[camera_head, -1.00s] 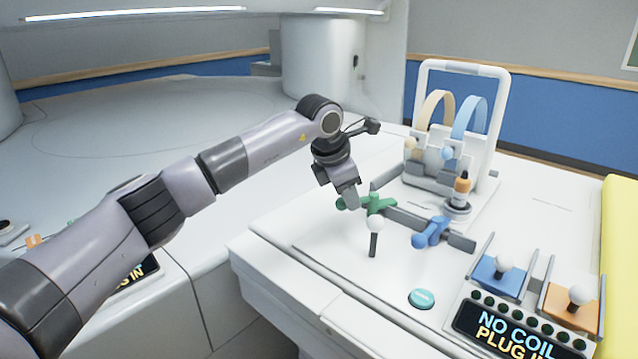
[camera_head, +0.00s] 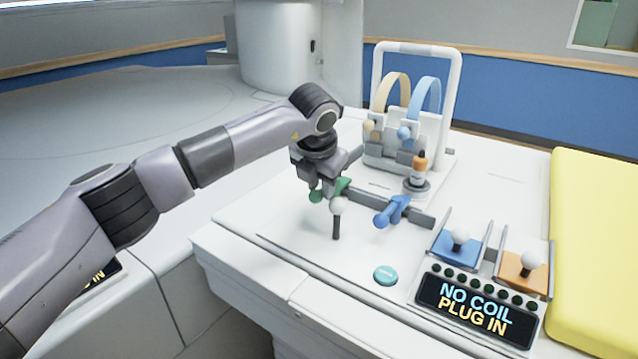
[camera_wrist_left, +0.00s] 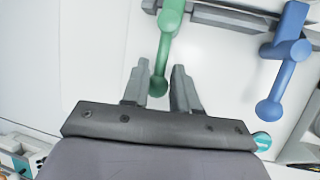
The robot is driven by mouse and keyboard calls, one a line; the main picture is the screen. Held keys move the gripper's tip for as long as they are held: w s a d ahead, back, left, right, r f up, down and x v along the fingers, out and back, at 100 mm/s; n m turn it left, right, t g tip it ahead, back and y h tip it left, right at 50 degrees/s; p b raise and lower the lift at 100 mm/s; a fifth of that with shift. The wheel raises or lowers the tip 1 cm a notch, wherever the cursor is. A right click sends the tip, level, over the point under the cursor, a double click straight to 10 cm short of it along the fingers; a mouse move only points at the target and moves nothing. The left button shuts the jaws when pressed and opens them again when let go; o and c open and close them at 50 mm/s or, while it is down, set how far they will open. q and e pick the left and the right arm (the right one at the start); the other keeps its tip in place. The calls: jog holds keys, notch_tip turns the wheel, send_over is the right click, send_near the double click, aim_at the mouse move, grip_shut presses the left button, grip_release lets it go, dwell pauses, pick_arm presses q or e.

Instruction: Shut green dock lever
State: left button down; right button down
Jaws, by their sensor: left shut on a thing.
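The green dock lever (camera_head: 342,188) is on the white panel, at the left end of a grey bar; its round green knob (camera_wrist_left: 158,87) shows between my fingers in the left wrist view. My left gripper (camera_head: 318,190) comes down from above and is shut on the green lever near its knob. It hides part of the lever in the head view. In the left wrist view, my left gripper (camera_wrist_left: 160,82) has one finger on each side of the knob. My right gripper is not in view.
A blue lever (camera_head: 392,210) stands to the right on the same bar. A white-knobbed black stick (camera_head: 337,222) stands just in front of my gripper. A teal button (camera_head: 386,275), a "NO COIL PLUG IN" display (camera_head: 475,308) and a coil rack (camera_head: 455,95) are nearby.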

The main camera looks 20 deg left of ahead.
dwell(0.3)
pick_arm(q)
jog(key=c, duration=1.1)
grip_release()
jog(key=v, duration=0.7)
jog(key=shift+r, duration=0.1)
jog(key=shift+d, duration=0.1)
